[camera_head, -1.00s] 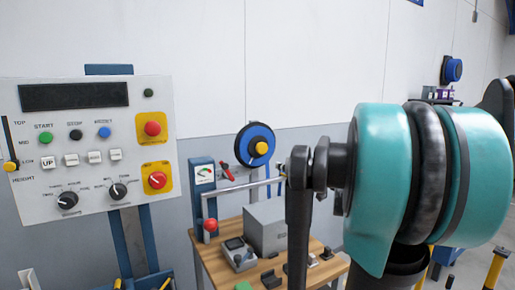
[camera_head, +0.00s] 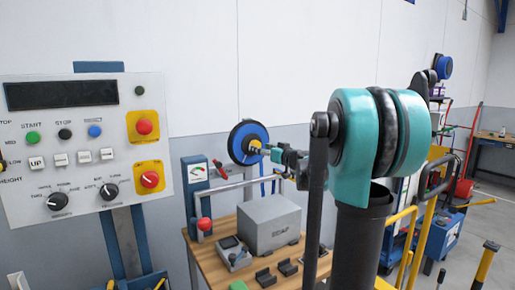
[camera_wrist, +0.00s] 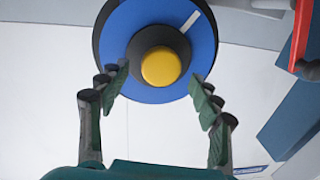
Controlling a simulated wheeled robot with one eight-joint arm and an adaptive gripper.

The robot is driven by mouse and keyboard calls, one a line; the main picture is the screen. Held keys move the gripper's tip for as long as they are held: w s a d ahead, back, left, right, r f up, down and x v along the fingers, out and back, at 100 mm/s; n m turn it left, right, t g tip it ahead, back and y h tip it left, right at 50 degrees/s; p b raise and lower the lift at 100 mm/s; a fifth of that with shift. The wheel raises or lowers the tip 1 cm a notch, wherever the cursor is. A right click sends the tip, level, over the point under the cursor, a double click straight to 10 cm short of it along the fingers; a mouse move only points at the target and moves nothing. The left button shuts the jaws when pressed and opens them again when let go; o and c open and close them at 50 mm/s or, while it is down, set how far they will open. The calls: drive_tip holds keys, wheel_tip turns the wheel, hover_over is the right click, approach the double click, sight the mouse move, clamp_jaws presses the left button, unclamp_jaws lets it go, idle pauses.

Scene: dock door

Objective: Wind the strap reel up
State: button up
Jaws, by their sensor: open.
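The strap reel (camera_head: 238,136) is a blue disc with a black rim on the wall, left of my arm in the head view. In the wrist view the blue reel (camera_wrist: 120,45) fills the upper middle, with a white mark at its upper right. Its yellow knob (camera_wrist: 161,66) on a dark hub faces me at the centre. My gripper (camera_wrist: 160,85) is open, with one finger on each side of the knob and nothing between them. The gripper (camera_head: 262,150) also shows small in the head view, at the reel's front. I cannot tell whether it touches the knob.
A bench (camera_head: 240,279) below the reel holds a grey box (camera_head: 269,222) and small parts. A metal rail (camera_head: 240,184) and a gauge post (camera_head: 196,172) stand left of it. A control panel (camera_head: 80,145) is at the left. A yellow-handled cart is at the right.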

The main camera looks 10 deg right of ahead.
drive_tip(key=shift+x, duration=1.5)
clamp_jaws()
